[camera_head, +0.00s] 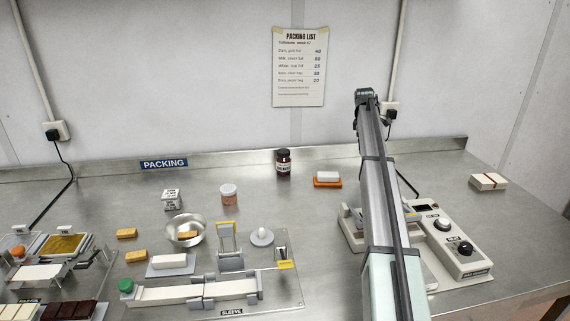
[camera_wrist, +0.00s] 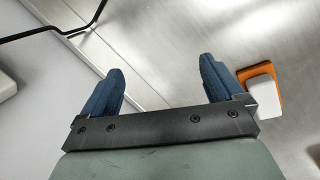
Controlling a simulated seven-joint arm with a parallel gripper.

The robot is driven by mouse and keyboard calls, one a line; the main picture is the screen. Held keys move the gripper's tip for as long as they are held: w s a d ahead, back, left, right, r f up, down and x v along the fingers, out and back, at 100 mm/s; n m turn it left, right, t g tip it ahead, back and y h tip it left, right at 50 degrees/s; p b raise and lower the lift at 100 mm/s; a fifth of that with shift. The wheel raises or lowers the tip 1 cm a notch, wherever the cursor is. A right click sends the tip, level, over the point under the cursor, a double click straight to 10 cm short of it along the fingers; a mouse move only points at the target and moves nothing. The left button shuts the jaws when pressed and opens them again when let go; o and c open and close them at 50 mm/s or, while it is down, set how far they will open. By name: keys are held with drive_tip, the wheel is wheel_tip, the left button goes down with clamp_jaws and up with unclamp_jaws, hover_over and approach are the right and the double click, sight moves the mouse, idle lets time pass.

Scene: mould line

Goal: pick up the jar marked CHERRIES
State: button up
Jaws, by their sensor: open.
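A dark jar with a black lid and a pale label (camera_head: 283,163) stands upright near the back edge of the bench in the head view. Its label is too small to read for sure. A smaller jar with a white lid and orange-pink contents (camera_head: 228,196) stands left of it, nearer the front. My gripper (camera_wrist: 158,78) shows in the wrist view with its two blue fingers apart and nothing between them. In the head view my arm hides it. No jar shows in the wrist view.
An orange block with a white top (camera_head: 327,180) lies right of the dark jar; it also shows beside the right finger in the wrist view (camera_wrist: 262,85). A metal bowl (camera_head: 185,238) and sleeve fixture (camera_head: 290,300) stand front left. A control box (camera_head: 462,255) stands right of my arm.

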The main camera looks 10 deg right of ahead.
drive_tip(key=w+a+r+n+y, duration=0.1)
drive_tip(key=w+a+n, duration=0.15)
drive_tip(key=a, duration=0.65)
drive_tip(key=w+a+r+n+y, duration=0.15)
drive_tip(key=a+n, duration=0.25)
drive_tip(key=a, duration=0.5)
drive_tip(key=n+g, duration=0.2)
drive_tip(key=n, duration=0.3)
approach(283, 162)
drive_tip(key=w+r, duration=0.1)
drive_tip(key=w+d+r, duration=0.1)
drive_tip(key=w, duration=0.1)
drive_tip(key=shift+a+f, duration=0.2)
wheel_tip(283, 162, down, 13)
drive_tip(key=shift+f, duration=0.25)
drive_tip(key=c, duration=1.3)
drive_tip(key=shift+r, duration=0.15)
